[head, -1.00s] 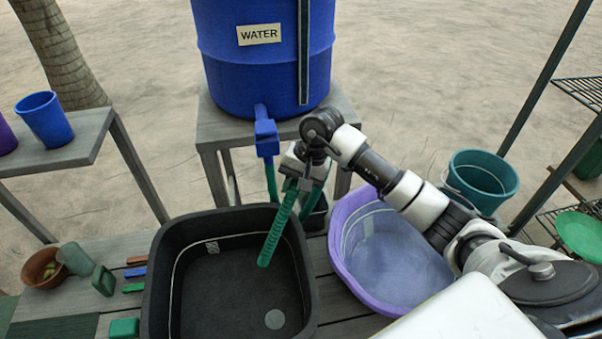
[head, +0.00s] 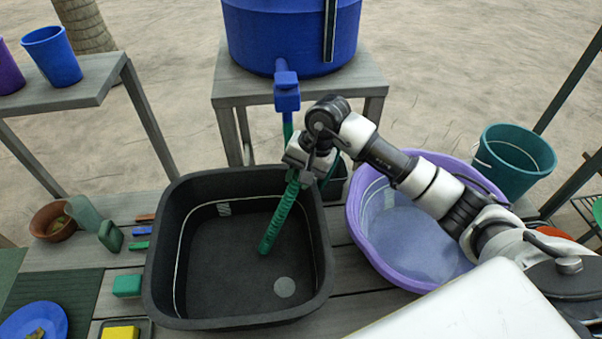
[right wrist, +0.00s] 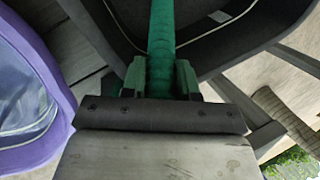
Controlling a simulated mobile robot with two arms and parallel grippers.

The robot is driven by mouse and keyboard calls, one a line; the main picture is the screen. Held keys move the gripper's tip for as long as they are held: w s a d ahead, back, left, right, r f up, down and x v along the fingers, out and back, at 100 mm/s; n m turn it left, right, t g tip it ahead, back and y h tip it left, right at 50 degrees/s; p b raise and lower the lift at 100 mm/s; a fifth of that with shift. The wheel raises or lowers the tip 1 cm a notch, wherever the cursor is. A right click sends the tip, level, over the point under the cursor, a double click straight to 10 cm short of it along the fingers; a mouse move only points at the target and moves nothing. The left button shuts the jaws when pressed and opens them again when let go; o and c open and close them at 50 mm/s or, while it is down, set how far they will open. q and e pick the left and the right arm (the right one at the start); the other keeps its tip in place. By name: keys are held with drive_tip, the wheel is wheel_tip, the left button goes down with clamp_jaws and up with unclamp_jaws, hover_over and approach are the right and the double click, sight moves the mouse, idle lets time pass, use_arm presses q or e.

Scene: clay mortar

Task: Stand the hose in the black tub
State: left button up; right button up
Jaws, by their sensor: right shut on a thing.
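The green ribbed hose (head: 280,222) hangs slanting down to the left into the black tub (head: 160,255). Its free end is inside the tub's outline, above or on the floor; I cannot tell whether it touches. My right gripper (head: 302,178) is shut on the hose over the tub's back right rim. In the right wrist view the hose (right wrist: 162,40) runs between the fingers (right wrist: 160,78) and out over the tub (right wrist: 215,55). The hose's upper part behind the gripper is partly hidden by my arm. My left gripper is not in view.
A blue water barrel (head: 290,35) with a blue tap (head: 286,92) stands behind on a grey stand. A purple basin (head: 362,222) is right of the tub, under my right arm. A teal bucket (head: 515,165) stands farther right. Small blocks and a brown bowl (head: 53,222) are left.

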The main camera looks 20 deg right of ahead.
drive_tip(key=o, duration=1.7)
drive_tip(key=w+p+v, duration=0.1)
drive_tip(key=p+v, duration=0.3)
drive_tip(key=v, duration=0.7)
drive_tip(key=shift+s+a, duration=0.25)
drive_tip(key=shift+s, duration=0.15)
